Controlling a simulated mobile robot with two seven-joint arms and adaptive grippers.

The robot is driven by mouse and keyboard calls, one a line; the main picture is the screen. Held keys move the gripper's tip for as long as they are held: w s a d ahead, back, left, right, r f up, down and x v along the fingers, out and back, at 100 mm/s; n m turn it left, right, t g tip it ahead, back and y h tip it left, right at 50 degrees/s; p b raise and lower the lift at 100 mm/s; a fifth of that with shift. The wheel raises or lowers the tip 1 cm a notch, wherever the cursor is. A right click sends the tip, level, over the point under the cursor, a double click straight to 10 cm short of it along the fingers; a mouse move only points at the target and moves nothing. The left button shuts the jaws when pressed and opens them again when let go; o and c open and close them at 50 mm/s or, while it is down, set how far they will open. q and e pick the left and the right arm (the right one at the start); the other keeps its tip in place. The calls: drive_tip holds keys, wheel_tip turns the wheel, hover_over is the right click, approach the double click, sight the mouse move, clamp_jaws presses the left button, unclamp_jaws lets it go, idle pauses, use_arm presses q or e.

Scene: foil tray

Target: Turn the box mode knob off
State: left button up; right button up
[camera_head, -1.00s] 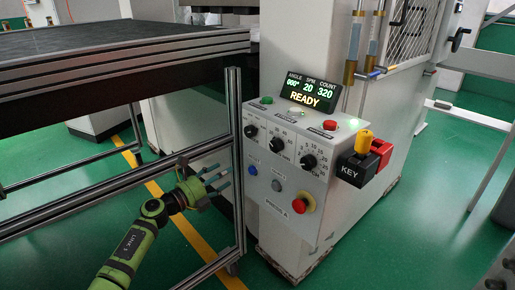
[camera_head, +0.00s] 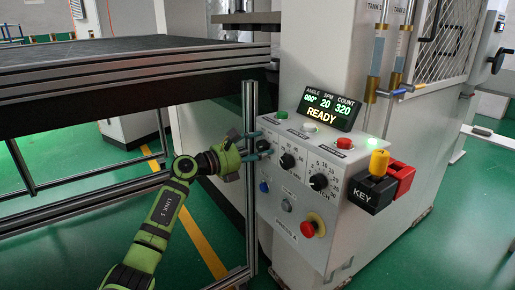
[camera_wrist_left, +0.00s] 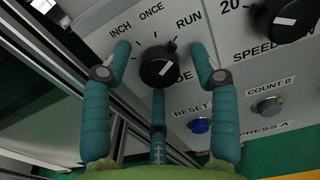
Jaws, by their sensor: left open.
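The box mode knob (camera_wrist_left: 158,66) is a black round knob with a white pointer mark, on a pale panel with INCH, ONCE and RUN printed around it. No OFF label shows in the left wrist view. My left gripper (camera_wrist_left: 160,50) is open, with one teal finger on each side of the knob and a third finger below it; I cannot tell if any finger touches. In the head view my left gripper (camera_head: 257,146) is at the left edge of the control box (camera_head: 270,205) and hides the mode knob there. My right gripper is not in view.
The speed knob (camera_head: 287,160) and pitch knob (camera_head: 319,181) are right of the gripper. Below are a blue reset button (camera_wrist_left: 200,126), a grey count button (camera_wrist_left: 267,105) and a red stop button (camera_head: 308,229). A metal frame post (camera_head: 250,200) stands close beside the gripper.

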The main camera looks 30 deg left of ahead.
use_arm(q)
drive_tip(key=c, duration=1.1)
drive_tip(key=shift+c, duration=0.2)
